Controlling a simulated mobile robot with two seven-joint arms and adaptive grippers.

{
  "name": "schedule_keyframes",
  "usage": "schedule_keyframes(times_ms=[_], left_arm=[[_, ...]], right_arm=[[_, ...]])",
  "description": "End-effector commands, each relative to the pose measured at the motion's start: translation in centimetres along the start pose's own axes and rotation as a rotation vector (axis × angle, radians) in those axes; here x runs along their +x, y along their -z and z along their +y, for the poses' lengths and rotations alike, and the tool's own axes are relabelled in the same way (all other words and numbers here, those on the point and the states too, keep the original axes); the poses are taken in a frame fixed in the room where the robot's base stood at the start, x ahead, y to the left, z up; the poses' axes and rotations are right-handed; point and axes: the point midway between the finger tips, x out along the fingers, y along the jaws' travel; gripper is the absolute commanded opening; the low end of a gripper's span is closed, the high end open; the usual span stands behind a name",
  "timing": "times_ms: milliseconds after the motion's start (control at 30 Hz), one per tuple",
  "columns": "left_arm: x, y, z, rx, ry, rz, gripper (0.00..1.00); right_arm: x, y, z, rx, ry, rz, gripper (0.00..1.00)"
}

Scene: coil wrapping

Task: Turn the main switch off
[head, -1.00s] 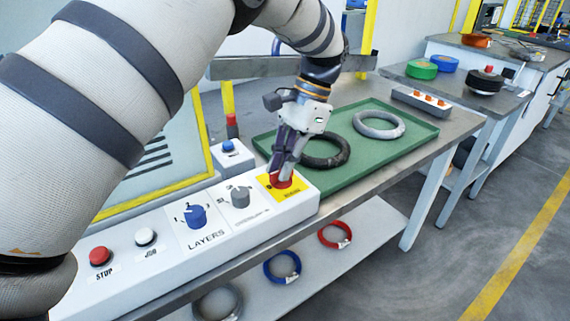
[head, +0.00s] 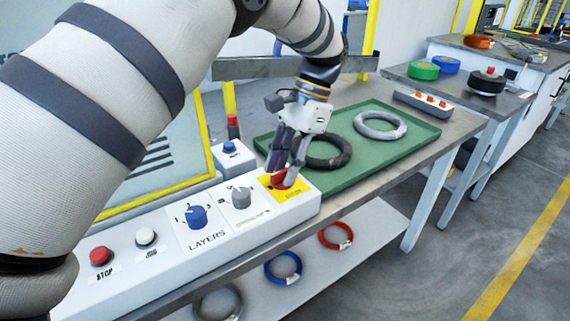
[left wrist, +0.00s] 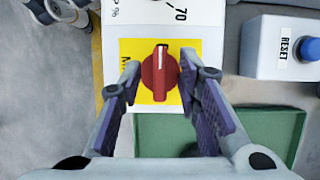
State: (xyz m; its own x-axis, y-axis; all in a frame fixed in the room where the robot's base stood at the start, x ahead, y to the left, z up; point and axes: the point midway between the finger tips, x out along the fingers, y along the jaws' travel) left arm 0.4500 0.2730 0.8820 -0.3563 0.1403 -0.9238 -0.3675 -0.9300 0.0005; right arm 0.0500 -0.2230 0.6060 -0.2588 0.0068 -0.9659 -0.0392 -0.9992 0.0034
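The main switch is a red rotary knob (left wrist: 160,73) on a yellow plate (left wrist: 128,48) at the right end of the white control panel. In the left wrist view, the white line on its handle runs up and down in the picture. The knob also shows in the head view (head: 281,181), partly hidden by my fingers. My left gripper (head: 282,168) is open at the knob, with one finger on either side. In the left wrist view, gaps show between the fingers and the knob. My right gripper is not in view.
The panel (head: 262,221) also carries a grey dial (head: 240,197), a blue LAYERS dial (head: 196,216), a white JOG button (head: 146,237) and a red STOP button (head: 101,256). A green tray (head: 400,151) with two coils lies behind. A blue RESET button (head: 229,146) stands nearby.

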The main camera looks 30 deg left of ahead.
Motion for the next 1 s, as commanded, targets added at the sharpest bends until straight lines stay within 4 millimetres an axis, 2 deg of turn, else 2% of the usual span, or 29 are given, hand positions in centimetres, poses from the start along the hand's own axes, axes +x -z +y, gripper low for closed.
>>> schedule_keyframes(times_ms=[133, 333, 500, 1000], left_arm=[[-0.7, 0.0, 0.0, 0.0, 0.001, 0.001, 0.31], [-5.0, 0.1, 0.0, 0.0, 0.002, 0.005, 0.31], [-7.1, 0.1, 0.0, 0.0, 0.001, 0.002, 0.31], [-7.5, 0.0, 0.0, 0.0, 0.0, 0.0, 0.31]], right_arm=[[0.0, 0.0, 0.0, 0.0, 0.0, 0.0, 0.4], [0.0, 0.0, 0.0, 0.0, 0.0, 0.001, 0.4], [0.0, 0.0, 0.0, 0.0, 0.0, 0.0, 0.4], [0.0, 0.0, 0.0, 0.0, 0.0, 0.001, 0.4]])
